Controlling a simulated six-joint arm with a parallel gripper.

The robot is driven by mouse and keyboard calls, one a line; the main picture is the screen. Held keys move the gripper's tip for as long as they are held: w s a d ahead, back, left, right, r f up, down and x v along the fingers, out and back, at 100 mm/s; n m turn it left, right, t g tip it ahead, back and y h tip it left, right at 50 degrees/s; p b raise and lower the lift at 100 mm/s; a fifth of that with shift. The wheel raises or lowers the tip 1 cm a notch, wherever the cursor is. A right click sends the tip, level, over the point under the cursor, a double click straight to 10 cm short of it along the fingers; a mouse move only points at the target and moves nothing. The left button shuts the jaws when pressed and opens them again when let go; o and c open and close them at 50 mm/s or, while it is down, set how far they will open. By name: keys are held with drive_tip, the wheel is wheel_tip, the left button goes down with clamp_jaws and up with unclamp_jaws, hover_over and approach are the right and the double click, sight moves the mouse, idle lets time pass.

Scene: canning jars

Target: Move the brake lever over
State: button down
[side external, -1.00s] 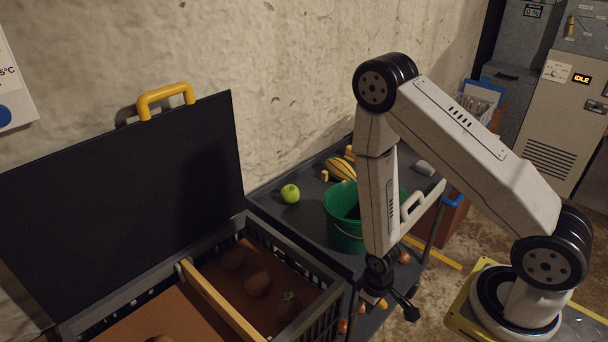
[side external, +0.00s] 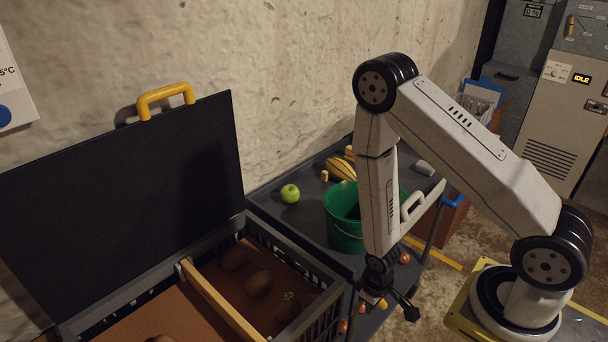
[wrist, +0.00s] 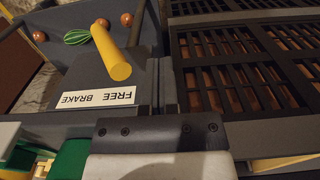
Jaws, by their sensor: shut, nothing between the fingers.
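The brake lever is a thick yellow cylinder (wrist: 112,52) in the wrist view, mounted on a grey housing. Its round end faces the camera, above a white label (wrist: 98,97) reading FREE and BRAKE upside down. The lever's near end lies closer to the word FREE. My gripper (wrist: 163,90) is shut and empty, to the right of and below the lever in the wrist view, apart from it.
A dark slatted crate (wrist: 245,75) fills the wrist view's right side. In the side view, an open-lidded crate (side external: 325,310) holds potatoes at left. A green bucket (side external: 345,225), an apple (side external: 290,193) and a striped squash (side external: 340,170) stand on the cart (side external: 310,215).

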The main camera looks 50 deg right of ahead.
drive_tip(key=shift+f, duration=0.2)
drive_tip(key=shift+f, duration=0.75)
drive_tip(key=shift+f, duration=0.9)
drive_tip(key=d, duration=1.1)
drive_tip(key=shift+d, duration=0.15)
idle(4.3)
drive_tip(key=shift+r, duration=0.2)
